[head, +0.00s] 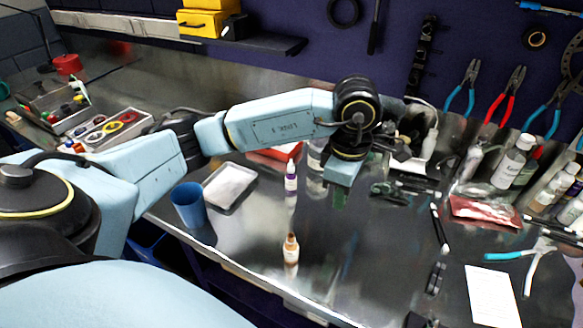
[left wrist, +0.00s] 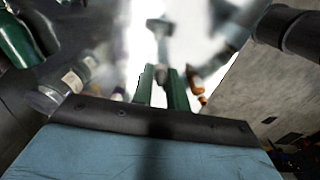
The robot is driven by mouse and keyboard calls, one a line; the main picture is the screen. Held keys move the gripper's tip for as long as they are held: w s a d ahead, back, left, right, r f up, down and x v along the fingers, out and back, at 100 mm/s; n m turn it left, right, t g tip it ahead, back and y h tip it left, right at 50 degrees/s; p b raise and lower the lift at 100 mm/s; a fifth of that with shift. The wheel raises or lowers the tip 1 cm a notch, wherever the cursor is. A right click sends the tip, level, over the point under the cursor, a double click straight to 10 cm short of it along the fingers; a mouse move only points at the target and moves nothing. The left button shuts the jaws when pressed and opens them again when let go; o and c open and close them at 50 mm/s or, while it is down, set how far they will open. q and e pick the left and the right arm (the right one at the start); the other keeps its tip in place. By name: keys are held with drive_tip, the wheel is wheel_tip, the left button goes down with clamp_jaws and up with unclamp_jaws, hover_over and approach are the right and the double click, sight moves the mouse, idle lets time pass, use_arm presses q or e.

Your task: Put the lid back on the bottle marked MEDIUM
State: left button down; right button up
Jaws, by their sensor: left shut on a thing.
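My left gripper (head: 339,198) points down over the middle of the steel bench. Its green fingers (left wrist: 163,88) are close together on a small greyish thing (left wrist: 161,74), mostly hidden between them; I cannot tell for sure that it is the lid. A small bottle with an orange-brown body (head: 291,250) stands upright near the front, left of the gripper. Neither label is readable, so I cannot tell which is MEDIUM. Both stand apart from the gripper. My right gripper is not seen.
A blue cup (head: 188,205) and a white tray (head: 230,186) stand at left. A clear jar (head: 316,153) is beside the arm. Pliers (head: 520,256) and a white sheet (head: 492,296) lie at right. The bench front between the orange-brown bottle and the sheet is mostly clear.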

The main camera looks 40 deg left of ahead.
use_arm(q)
drive_tip(key=m, duration=0.4)
drive_tip(key=shift+w+d+m, duration=0.1)
drive_tip(key=shift+d+m, duration=0.3)
drive_tip(key=m, duration=0.5)
drive_tip(key=d+m, duration=0.1)
drive_tip(key=m, duration=1)
drive_tip(key=shift+w+d, duration=0.15)
drive_tip(key=shift+d, duration=0.2)
